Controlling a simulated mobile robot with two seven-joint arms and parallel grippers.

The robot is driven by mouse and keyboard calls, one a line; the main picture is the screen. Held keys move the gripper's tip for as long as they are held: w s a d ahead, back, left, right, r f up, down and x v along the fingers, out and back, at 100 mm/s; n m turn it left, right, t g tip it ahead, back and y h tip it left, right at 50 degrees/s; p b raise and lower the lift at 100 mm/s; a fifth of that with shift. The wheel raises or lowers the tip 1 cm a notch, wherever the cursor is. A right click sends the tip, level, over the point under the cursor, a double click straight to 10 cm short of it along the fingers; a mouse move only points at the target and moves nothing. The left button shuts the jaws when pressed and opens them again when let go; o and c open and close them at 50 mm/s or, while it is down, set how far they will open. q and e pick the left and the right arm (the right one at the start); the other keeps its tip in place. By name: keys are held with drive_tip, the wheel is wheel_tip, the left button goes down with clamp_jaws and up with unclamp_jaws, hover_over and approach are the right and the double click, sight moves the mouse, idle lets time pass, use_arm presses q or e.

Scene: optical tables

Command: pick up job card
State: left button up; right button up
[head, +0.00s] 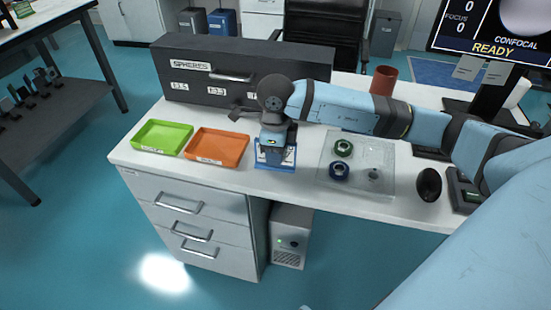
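A small blue and white item (275,160), which looks like a card or its holder, is at the front edge of the white desk, right of the orange tray. I cannot read any print on it. My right arm reaches in from the right, and my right gripper (273,143) points down directly over this item. The gripper hides the item's upper part. The fingers are too small and too covered to show whether they are open or shut on it. My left gripper is not in view.
A green tray (162,137) and an orange tray (216,147) are left of the gripper. Behind stands a dark drawer box (250,72) labelled SPHERES. To the right are a clear mat (355,185) with ring-shaped parts, a black mouse (428,184) and a brown cup (384,80).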

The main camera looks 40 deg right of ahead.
drive_tip(key=shift+f, duration=0.15)
clamp_jaws()
idle(0.4)
